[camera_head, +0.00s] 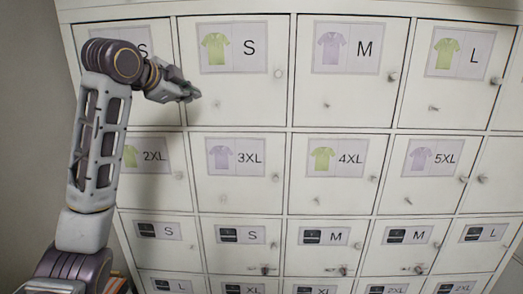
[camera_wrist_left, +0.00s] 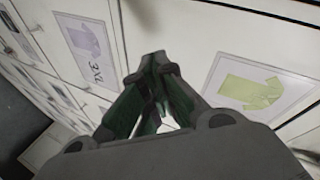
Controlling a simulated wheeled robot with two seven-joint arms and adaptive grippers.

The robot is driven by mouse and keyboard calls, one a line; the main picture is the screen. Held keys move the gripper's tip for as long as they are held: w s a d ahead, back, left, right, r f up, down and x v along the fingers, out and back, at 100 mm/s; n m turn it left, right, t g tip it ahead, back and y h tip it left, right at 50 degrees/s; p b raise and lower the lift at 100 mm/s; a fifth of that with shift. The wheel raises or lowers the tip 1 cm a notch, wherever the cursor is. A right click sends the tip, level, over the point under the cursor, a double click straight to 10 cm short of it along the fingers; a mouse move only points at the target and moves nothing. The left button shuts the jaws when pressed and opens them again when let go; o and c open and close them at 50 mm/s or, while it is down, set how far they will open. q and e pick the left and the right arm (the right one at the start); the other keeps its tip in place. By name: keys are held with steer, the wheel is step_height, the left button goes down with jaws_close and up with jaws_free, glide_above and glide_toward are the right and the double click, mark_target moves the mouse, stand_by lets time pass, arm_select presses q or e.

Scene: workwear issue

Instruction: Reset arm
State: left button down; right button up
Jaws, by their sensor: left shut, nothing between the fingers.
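My left arm comes in from the left in the head view, raised in front of a white locker cabinet (camera_head: 255,112). My left gripper (camera_head: 194,94) is shut and empty, in front of the upper left doors, near the door with a green shirt picture marked S (camera_head: 228,47). In the left wrist view the gripper's fingers (camera_wrist_left: 158,62) come together with nothing between them, and locker doors stand behind them. Whether the fingertips touch a door I cannot tell. My right gripper is not in view.
The doors have small round knobs, such as the one on the M door (camera_head: 393,77). Labels include 3XL (camera_head: 236,156), 4XL (camera_head: 337,158) and 5XL (camera_head: 433,160). All visible doors look shut. A bare grey wall (camera_head: 30,90) is at the left.

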arm_select(q)
steer(key=s+f+n+g+y, duration=0.1)
steer(key=s+f+n+g, duration=0.15)
steer(key=f, duration=1.75)
steer(key=s+f+n+g+y, duration=0.15)
steer(key=s+f+n, duration=0.25)
steer(key=f, duration=1.6)
steer(key=s+a+f+n+g+y, duration=0.1)
steer(key=s+f+n+g, duration=0.25)
steer(key=s+f, duration=0.95)
steer(key=s+a+f+n+g, duration=0.2)
steer(key=s+f+n, duration=0.2)
steer(key=s+f, duration=0.9)
steer(key=s+f+g, duration=0.1)
steer(key=s+f, duration=0.2)
steer(key=f, duration=1.2)
steer(key=s+f+g, duration=0.1)
steer(key=s+f, duration=0.2)
steer(key=f, duration=1.2)
steer(key=s+a+f, duration=0.1)
steer(key=s+f, duration=0.9)
steer(key=s, duration=0.1)
steer(key=s+a+f, duration=0.2)
steer(key=s+f, duration=0.8)
steer(key=s, duration=0.1)
steer(key=shift+s+a+g+b, duration=0.15)
steer(key=shift+a+g+b, duration=0.15)
steer(key=shift+g+b, duration=0.05)
steer(key=shift+f+y, duration=0.1)
steer(key=shift+y, duration=0.15)
